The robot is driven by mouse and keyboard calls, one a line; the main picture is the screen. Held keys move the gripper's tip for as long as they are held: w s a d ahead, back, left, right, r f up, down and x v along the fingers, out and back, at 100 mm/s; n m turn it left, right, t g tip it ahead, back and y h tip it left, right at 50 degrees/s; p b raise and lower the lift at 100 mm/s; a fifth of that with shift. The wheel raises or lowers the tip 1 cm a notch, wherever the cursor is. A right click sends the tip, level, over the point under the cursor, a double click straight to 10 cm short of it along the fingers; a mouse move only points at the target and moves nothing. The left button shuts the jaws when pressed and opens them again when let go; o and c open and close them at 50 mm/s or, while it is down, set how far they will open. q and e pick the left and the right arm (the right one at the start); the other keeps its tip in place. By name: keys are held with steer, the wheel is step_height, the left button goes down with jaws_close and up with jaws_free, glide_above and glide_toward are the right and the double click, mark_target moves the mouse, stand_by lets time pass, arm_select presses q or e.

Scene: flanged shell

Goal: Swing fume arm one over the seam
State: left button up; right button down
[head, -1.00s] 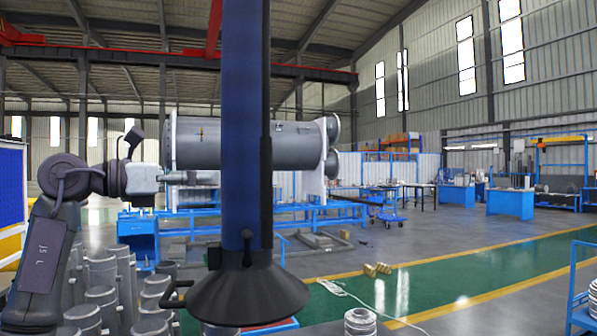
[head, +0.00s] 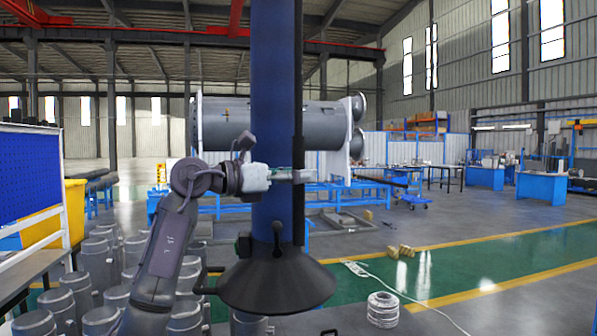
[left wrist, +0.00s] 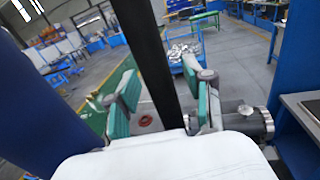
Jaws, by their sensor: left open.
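The fume arm is a blue upright tube (head: 277,90) with a thin black bar (head: 298,120) along its right side and a dark cone hood (head: 277,287) at its lower end. The hood has a side handle. My left gripper (head: 306,175) is in front of the tube, level with the black bar and above the hood. In the left wrist view, my left gripper (left wrist: 160,78) has its green-padded fingers apart, with the black bar (left wrist: 150,50) running between them. Contact cannot be told. The grey flanged shell (head: 225,122) lies behind the tube, which hides part of it; its seam is not distinguishable.
Several grey cylinders (head: 95,255) stand at lower left, near my left arm. A blue panel (head: 28,172) and yellow bin (head: 72,212) are at the left. A white coil (head: 382,308) lies on the floor at right. The green lane (head: 470,268) is mostly clear.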

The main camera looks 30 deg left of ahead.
arm_select(q)
jaws_close()
arm_select(e)
steer(key=shift+s+a, duration=0.2)
steer(key=shift+a, duration=0.3)
